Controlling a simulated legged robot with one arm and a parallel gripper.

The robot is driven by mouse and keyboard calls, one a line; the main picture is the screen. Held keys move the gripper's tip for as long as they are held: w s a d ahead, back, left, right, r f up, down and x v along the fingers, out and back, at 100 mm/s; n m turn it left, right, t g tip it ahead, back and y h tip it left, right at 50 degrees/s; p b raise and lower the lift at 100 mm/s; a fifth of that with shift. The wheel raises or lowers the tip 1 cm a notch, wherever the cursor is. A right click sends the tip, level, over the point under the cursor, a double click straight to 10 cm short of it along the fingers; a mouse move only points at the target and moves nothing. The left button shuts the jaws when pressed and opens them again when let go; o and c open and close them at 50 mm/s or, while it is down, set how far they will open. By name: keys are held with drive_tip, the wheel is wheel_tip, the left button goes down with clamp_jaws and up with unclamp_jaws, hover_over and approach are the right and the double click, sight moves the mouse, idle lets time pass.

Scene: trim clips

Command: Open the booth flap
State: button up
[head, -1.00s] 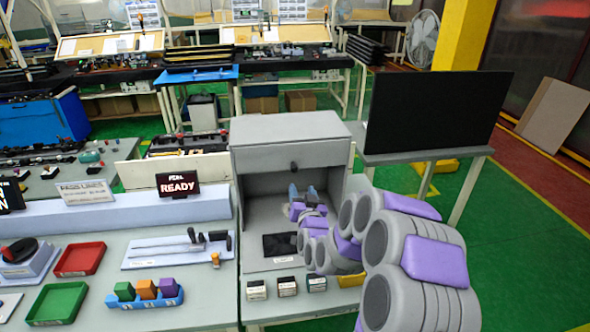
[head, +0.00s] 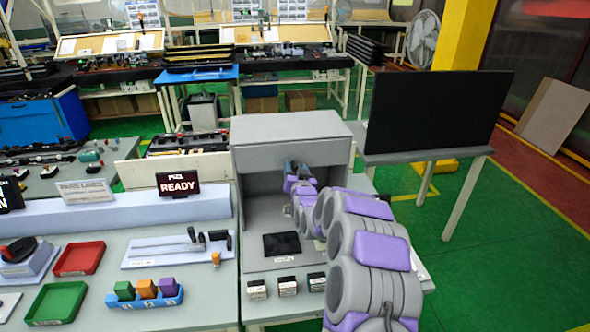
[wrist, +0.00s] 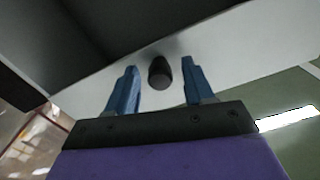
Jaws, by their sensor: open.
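The grey booth (head: 290,127) stands on the right end of the bench in the head view. Its flap (head: 255,164) is the panel across the upper front, hanging down over the top of the opening. In the wrist view the flap (wrist: 225,55) is a pale panel with a dark round knob (wrist: 159,72). My gripper (head: 297,166) is in front of the flap, hiding the knob in the head view. In the wrist view my gripper (wrist: 160,80) is open, its blue fingers on either side of the knob with gaps showing.
A black pad (head: 281,244) lies on the booth floor, with several small labelled boxes (head: 286,286) at the front edge. A lever fixture (head: 180,249) sits left of the booth. A large black monitor (head: 437,112) stands on a table to the right.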

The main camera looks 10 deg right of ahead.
drive_tip(key=shift+w, duration=0.4)
drive_tip(key=shift+c, duration=0.3)
clamp_jaws()
